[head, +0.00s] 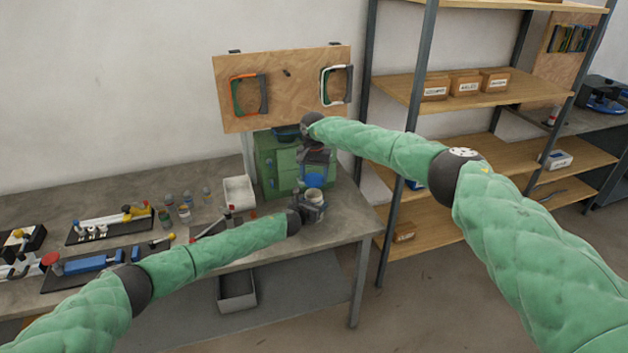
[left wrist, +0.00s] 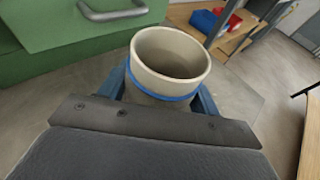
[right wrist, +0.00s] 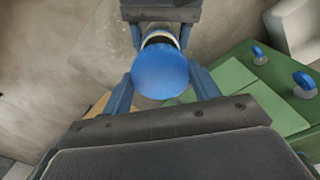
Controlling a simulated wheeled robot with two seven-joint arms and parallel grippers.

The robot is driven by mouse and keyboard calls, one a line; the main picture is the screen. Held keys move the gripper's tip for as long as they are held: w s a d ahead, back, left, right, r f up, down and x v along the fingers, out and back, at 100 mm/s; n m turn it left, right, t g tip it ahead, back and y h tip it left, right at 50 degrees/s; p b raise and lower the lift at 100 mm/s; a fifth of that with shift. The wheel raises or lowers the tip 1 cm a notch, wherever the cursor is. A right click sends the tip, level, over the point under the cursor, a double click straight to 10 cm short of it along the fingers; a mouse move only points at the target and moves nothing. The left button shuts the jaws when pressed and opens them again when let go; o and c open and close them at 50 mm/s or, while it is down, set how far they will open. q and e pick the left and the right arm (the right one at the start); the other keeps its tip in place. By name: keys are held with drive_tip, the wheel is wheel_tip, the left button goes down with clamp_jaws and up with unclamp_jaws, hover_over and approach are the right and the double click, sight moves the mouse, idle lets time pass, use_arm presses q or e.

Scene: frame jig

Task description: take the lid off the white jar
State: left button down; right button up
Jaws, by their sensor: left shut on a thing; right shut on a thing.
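The white jar (head: 315,198) is at the right end of the workbench, upright, with its mouth uncovered. In the left wrist view the cream-white jar (left wrist: 165,75) has an open top and a blue band below its rim. My left gripper (head: 309,212) is shut around the jar's body, one blue finger on each side. The round blue lid (right wrist: 160,72) is between the fingers of my right gripper (head: 315,170), which is shut on it. The lid (head: 314,181) is held above the jar, apart from it. The jar's base is hidden in the left wrist view.
A green drawer cabinet (head: 277,165) stands close behind the jar. A white bin (head: 239,192) and several small jars are to the left on the workbench (head: 340,226).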

use_arm(q)
drive_tip(key=shift+c, duration=1.3)
unclamp_jaws()
drive_tip(key=shift+s, duration=0.1)
